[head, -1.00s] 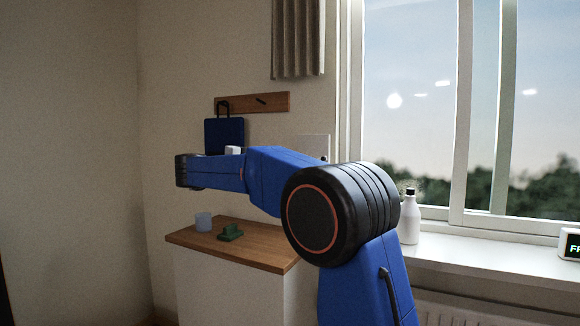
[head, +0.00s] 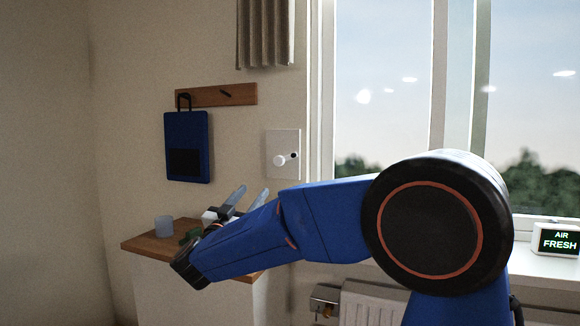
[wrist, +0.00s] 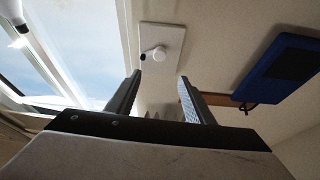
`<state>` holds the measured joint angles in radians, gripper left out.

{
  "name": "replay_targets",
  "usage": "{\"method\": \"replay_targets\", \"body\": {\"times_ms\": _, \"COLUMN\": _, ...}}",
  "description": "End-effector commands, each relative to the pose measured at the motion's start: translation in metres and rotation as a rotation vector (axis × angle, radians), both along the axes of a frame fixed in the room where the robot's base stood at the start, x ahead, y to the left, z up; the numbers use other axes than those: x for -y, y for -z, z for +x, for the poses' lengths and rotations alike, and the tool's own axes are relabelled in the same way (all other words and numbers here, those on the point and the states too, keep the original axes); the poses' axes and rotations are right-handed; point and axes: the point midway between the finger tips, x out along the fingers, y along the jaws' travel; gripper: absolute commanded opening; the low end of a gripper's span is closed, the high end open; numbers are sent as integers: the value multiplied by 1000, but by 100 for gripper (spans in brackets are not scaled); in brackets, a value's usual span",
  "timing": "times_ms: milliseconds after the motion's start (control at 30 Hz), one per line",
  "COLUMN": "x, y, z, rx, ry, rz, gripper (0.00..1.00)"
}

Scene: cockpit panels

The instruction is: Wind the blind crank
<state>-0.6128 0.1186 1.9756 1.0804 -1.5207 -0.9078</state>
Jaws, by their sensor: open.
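The blind crank appears as a white wall plate (head: 283,142) with a round white knob (head: 280,160) and a small dark spot beside it. It is on the wall left of the window. In the wrist view the plate (wrist: 172,38) and knob (wrist: 158,53) appear just beyond my fingertips, roughly centred between them. My gripper (head: 249,196) is open and empty, below and to the left of the plate, its fingers pointing up towards the wall. The wrist view also shows my gripper (wrist: 159,80) with both fingers apart. It does not touch the knob.
A blue bag (head: 187,130) hangs from a wooden rail (head: 216,94). A radiator (head: 372,305) and a sign (head: 556,239) are at right.

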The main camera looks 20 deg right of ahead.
Motion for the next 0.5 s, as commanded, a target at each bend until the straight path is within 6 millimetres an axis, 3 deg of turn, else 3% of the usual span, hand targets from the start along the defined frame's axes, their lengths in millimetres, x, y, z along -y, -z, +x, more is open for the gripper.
{"method": "replay_targets", "body": {"times_ms": 500, "x": 46, "y": -30, "z": 57, "rx": 1, "ry": 4, "rz": 2, "gripper": 48}}
